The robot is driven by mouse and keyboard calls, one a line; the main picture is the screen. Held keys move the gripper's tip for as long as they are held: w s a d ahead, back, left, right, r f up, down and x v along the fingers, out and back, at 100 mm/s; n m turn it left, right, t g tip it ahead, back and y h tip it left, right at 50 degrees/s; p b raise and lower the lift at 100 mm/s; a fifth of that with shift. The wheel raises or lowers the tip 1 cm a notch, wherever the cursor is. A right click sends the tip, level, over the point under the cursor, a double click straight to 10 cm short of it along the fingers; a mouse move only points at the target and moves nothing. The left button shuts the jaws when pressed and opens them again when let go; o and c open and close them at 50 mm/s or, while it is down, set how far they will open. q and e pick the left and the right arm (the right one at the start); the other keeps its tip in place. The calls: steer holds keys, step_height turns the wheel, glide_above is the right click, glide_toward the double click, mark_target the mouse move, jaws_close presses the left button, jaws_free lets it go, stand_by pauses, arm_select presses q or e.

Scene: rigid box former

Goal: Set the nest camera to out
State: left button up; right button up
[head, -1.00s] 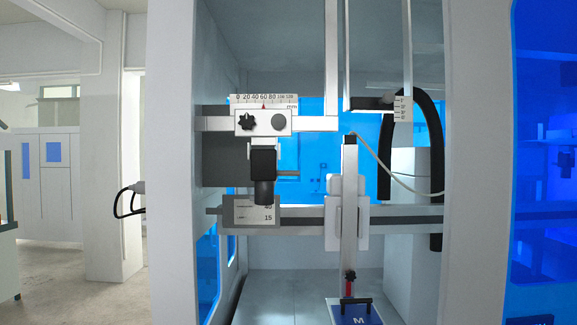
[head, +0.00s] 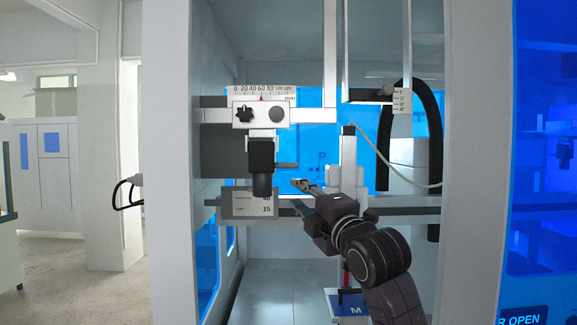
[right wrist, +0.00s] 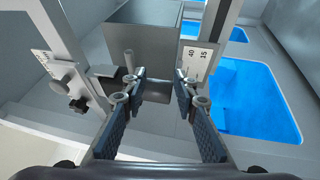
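The nest camera (head: 262,160) is a black body with a lens pointing down. It hangs under a white carriage (head: 262,115) with a star knob and a round knob, below a millimetre scale (head: 263,91). A short grey rod (head: 287,165) sticks out from its right side. My right gripper (head: 302,185) is inside the cell, just right of and below the rod, apart from the camera. In the right wrist view the fingers (right wrist: 158,85) are spread with nothing between them; a black block, probably the camera (right wrist: 103,72), is at upper left. My left gripper is out of view.
A plate marked 40 and 15 (head: 248,204) sits on a horizontal rail (head: 405,210) below the camera. A vertical white post (head: 348,152) stands behind my right arm. White cell walls (head: 170,200) stand at left and right; a black hose (head: 436,150) hangs at the right.

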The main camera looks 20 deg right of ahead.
mark_target(289, 165)
steer(key=shift+n+t, duration=0.4)
steer(key=w+r+p, duration=0.2)
steer(key=r, duration=0.1)
steer(key=w+r+p, duration=0.2)
steer(key=w+r, duration=0.1)
steer(key=shift+w+a+r, duration=0.1)
steer(key=shift+w+a, duration=0.05)
steer(key=shift+a, duration=0.05)
steer(key=shift+w+p, duration=0.35)
steer(key=shift+w, duration=0.4)
steer(key=shift+a, duration=0.1)
jaws_close()
